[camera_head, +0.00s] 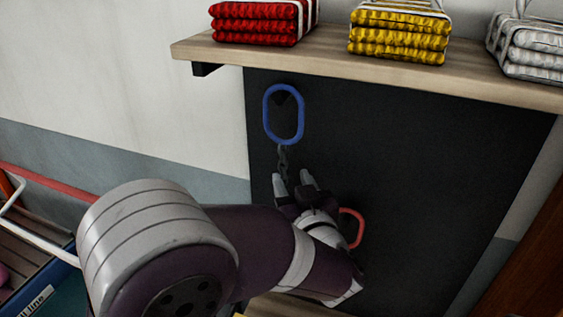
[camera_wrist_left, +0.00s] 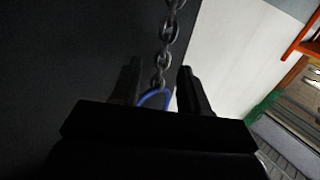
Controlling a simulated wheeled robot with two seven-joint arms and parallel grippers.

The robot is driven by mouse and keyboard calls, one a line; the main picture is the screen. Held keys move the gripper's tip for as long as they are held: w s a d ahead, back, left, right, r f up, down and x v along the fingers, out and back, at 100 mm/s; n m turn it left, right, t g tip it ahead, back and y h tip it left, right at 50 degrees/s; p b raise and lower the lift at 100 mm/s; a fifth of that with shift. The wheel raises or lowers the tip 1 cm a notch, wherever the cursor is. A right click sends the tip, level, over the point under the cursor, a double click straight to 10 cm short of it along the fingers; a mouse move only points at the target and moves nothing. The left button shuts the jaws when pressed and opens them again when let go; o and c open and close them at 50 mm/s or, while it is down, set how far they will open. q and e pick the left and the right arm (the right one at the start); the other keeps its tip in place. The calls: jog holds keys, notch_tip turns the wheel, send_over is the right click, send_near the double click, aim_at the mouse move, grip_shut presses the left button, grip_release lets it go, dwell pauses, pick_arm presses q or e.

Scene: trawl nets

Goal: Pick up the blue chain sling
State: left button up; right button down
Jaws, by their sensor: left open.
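The blue chain sling hangs against a dark panel below a wooden shelf; its oblong blue ring (camera_head: 267,115) is at the top and a dark grey chain (camera_head: 283,158) hangs from it. My left gripper (camera_head: 292,180) is open, with its fingertips close to the chain just below the ring. In the left wrist view, the chain (camera_wrist_left: 168,38) and part of the blue ring (camera_wrist_left: 153,98) show between the two open fingers (camera_wrist_left: 159,72). I cannot tell whether the fingers touch the chain. The chain's lower part is hidden behind my left gripper and arm. My right gripper is not in view.
The wooden shelf (camera_head: 380,72) above holds red (camera_head: 252,24), yellow (camera_head: 400,42) and white (camera_head: 532,50) bundles. A red ring (camera_head: 354,226) shows just right of my left wrist. A rack with a red rail (camera_head: 55,184) stands at the left. The panel's right part is clear.

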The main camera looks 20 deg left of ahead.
aim_at(284, 165)
pick_arm(q)
jog(key=shift+w+a+r+p, duration=0.4)
jog(key=shift+w+a+p, duration=0.15)
jog(key=shift+a+p, duration=0.1)
jog(key=shift+w+a+r+p, duration=0.4)
jog(key=shift+w+a+p, duration=0.15)
jog(key=shift+p, duration=0.05)
jog(key=shift+w+a+f, duration=0.2)
jog(key=shift+w+a, duration=0.2)
jog(key=shift+w, duration=0.15)
jog(key=shift+w+a+f, duration=0.2)
jog(key=shift+w+a, duration=0.15)
jog(key=shift+w, duration=0.2)
jog(key=shift+w+a+f, duration=0.1)
jog(key=shift+w+f, duration=0.05)
jog(key=shift+w, duration=0.05)
jog(key=shift+s, duration=0.15)
jog(key=shift+s+d, duration=0.1)
jog(key=shift+d, duration=0.1)
jog(key=c, duration=0.4)
grip_shut()
jog(key=shift+r, duration=0.2)
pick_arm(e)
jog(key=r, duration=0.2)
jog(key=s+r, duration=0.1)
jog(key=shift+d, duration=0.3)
